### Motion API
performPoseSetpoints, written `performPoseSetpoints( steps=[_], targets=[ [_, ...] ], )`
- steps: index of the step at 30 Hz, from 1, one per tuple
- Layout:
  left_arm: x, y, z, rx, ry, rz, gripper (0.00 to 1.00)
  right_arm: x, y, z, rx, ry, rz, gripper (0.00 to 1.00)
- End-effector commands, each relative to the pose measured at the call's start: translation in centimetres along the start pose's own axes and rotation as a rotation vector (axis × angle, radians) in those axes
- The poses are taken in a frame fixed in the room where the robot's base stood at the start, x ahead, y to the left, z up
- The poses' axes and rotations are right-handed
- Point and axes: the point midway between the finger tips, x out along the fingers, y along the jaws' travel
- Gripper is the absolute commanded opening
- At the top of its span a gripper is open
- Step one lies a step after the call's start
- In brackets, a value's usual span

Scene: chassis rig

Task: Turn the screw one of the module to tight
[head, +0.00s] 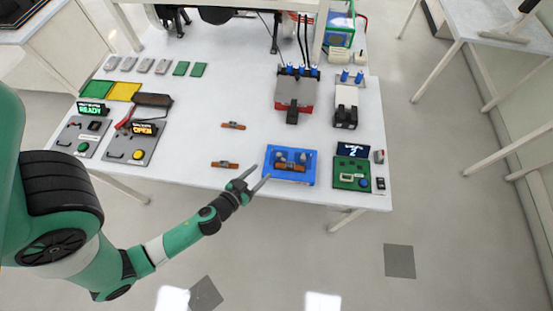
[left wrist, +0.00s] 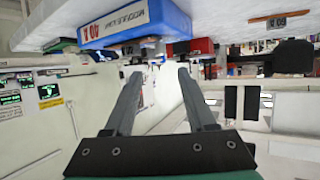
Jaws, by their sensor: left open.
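A blue tray-like block (head: 290,177) sits near the table's front edge, with a dark and copper-coloured part (head: 290,162) on it. I cannot make out single screws there. In the left wrist view the blue block (left wrist: 150,30) shows at the top, with a label reading "MODULE" and "40 A". My left gripper (head: 257,176) is open and empty, just left of the blue block and apart from it. Its two spread fingers also show in the left wrist view (left wrist: 160,72). My right gripper is in no view.
Two small copper-coloured parts (head: 224,164) (head: 233,125) lie left of the block. A green board with a display (head: 351,173) stands to its right. Panels reading READY (head: 82,135) and OPEN (head: 133,148) are at the left.

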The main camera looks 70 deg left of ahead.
Motion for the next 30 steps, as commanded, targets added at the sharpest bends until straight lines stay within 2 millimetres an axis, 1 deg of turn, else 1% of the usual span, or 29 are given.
performPoseSetpoints(
  steps=[2,5,8,12,15,18,21,23,30],
  targets=[
    [0.2,0.0,-0.2,-0.001,0.0,-0.001,0.56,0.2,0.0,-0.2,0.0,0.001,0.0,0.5],
    [1.2,0.0,-0.3,-0.002,0.0,-0.003,0.56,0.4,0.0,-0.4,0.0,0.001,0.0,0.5],
    [3.1,-0.1,-0.5,-0.003,0.001,-0.005,0.56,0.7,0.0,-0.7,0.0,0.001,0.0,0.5],
    [6.5,-0.1,-0.3,-0.003,0.002,-0.004,0.56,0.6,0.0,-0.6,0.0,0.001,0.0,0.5],
    [8.7,-0.1,-0.2,-0.002,0.001,-0.004,0.56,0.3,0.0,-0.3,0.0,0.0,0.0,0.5],
    [10.3,-0.1,-0.1,-0.002,0.001,-0.003,0.56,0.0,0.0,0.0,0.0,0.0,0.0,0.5],
    [11.3,-0.1,-0.1,-0.002,0.0,-0.003,0.56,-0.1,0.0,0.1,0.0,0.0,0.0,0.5],
    [11.5,-0.1,-0.1,-0.002,-0.001,-0.003,0.56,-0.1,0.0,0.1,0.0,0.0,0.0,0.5],
    [11.6,-0.1,-0.2,-0.002,0.0,-0.002,0.56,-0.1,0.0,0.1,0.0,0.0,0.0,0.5]
  ],
)
